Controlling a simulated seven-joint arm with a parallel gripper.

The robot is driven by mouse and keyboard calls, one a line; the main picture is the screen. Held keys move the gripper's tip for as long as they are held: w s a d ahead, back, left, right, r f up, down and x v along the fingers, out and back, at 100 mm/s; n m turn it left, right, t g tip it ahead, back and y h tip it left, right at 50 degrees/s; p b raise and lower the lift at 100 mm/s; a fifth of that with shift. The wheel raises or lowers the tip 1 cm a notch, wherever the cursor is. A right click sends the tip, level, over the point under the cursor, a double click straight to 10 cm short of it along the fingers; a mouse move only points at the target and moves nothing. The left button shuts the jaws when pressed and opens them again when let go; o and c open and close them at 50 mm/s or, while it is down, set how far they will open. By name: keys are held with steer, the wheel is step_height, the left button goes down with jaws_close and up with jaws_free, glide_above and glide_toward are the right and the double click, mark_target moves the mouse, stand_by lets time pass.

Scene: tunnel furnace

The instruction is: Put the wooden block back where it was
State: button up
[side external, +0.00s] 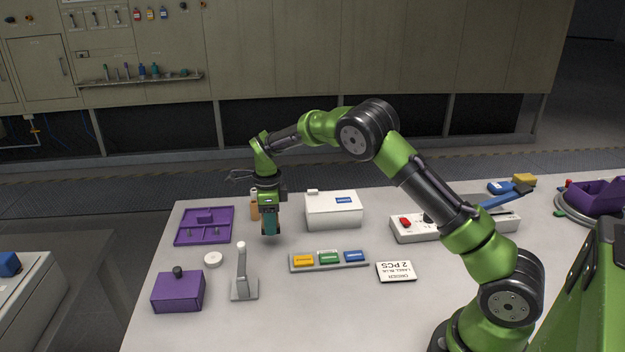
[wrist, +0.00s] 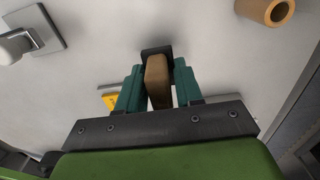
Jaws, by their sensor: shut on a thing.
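My gripper (side external: 270,232) hangs pointing down over the table, left of the white box. In the wrist view its teal fingers (wrist: 158,75) are shut on a tan wooden block (wrist: 157,82), which stands lengthwise between them. A dark square piece (wrist: 156,51) shows at the block's far end; I cannot tell whether it is part of the block. In the side view the fingers hide the block. I cannot tell whether the block touches the table.
A tan hollow cylinder (wrist: 268,9) stands near the gripper. Around it are a white box (side external: 333,211), purple tray (side external: 184,238), grey metal stand (side external: 243,284), purple box (side external: 178,292), white disc (side external: 213,259) and a grey rack (side external: 311,267) of coloured blocks. The table's front middle is clear.

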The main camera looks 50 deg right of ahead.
steer(key=shift+w, duration=0.4)
steer(key=shift+f, duration=1.75)
steer(key=shift+f, duration=0.15)
steer(key=o, duration=0.9)
steer(key=shift+o, duration=0.2)
